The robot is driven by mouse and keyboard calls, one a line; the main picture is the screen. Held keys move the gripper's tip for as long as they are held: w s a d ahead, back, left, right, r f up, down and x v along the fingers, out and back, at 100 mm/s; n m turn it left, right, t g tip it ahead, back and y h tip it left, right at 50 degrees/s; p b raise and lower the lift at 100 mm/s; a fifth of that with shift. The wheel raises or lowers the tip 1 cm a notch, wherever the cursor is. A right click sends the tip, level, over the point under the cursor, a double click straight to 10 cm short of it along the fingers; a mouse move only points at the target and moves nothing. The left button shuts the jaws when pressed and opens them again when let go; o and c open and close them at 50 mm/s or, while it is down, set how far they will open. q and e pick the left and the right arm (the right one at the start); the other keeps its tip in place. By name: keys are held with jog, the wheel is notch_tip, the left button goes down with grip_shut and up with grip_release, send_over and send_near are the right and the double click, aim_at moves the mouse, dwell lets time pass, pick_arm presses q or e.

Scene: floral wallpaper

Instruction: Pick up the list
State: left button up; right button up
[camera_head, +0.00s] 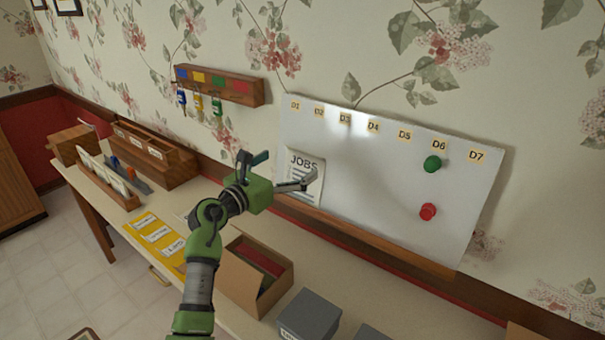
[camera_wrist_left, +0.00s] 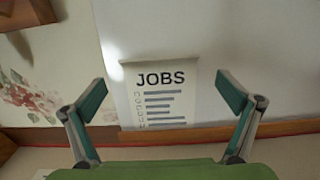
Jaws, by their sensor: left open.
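The list is a white sheet headed "JOBS" (camera_head: 303,170). It is upright against the lower left of the white board (camera_head: 370,190), with its bottom edge at the wooden ledge. In the left wrist view the list (camera_wrist_left: 160,97) is centred between the fingers. My left gripper (camera_head: 282,172) is open and empty in front of the list; its fingers (camera_wrist_left: 164,95) stand to either side of the sheet, apart from it in the picture. The gripper hides part of the list's left side in the head view. My right gripper is not in view.
Below the board is a long table with an open cardboard box (camera_head: 262,275), a grey box (camera_head: 309,315), yellow labelled mats (camera_head: 157,235) and wooden organizers (camera_head: 150,160). A key rack (camera_head: 219,85) hangs left of the board. Green (camera_head: 432,164) and red (camera_head: 428,211) knobs sit on the board's right.

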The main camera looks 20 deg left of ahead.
aim_at(302, 153)
pick_arm(q)
jog(key=x, duration=0.2)
jog(key=p+x, duration=0.1)
jog(key=x, duration=0.2)
jog(key=shift+a+r, duration=0.1)
jog(key=shift+r, duration=0.15)
jog(key=shift+s, duration=0.1)
jog(key=c, duration=0.8)
